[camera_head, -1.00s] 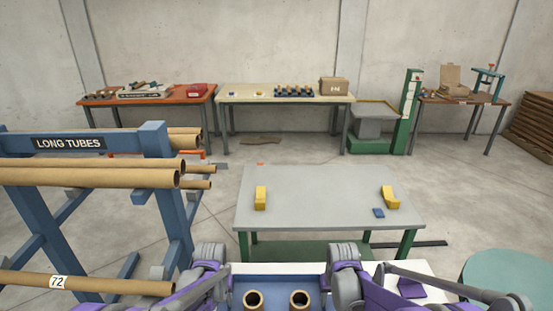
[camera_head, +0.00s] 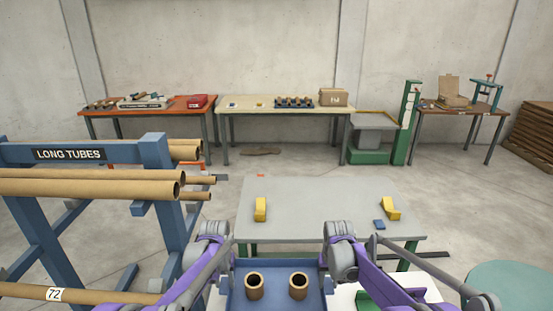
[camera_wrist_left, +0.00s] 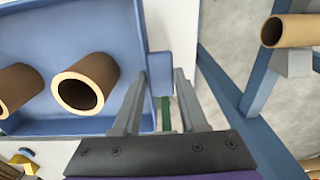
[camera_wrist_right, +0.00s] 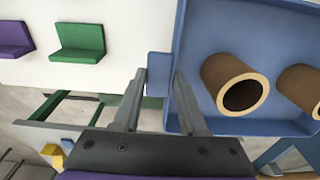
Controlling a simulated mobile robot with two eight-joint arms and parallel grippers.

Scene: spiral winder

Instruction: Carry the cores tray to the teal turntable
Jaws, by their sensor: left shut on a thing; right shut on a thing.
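The blue cores tray (camera_head: 276,304) is at the bottom middle of the head view, with two brown cardboard cores (camera_head: 254,287) (camera_head: 298,286) standing in it. My left gripper (camera_wrist_left: 160,88) is shut on the tray's tab on one side. My right gripper (camera_wrist_right: 158,84) is shut on the tab (camera_wrist_right: 158,66) on the opposite side. The tray looks level, held above a white surface (camera_wrist_right: 115,20). The teal turntable (camera_head: 512,287) is partly in view at the bottom right of the head view, apart from the tray.
A grey table (camera_head: 320,205) with yellow blocks (camera_head: 260,209) (camera_head: 390,208) stands just ahead. The blue long-tubes rack (camera_head: 160,190) is close on the left. Purple (camera_wrist_right: 14,38) and green (camera_wrist_right: 78,42) brackets sit on the white surface. Open floor lies between the grey table and the turntable.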

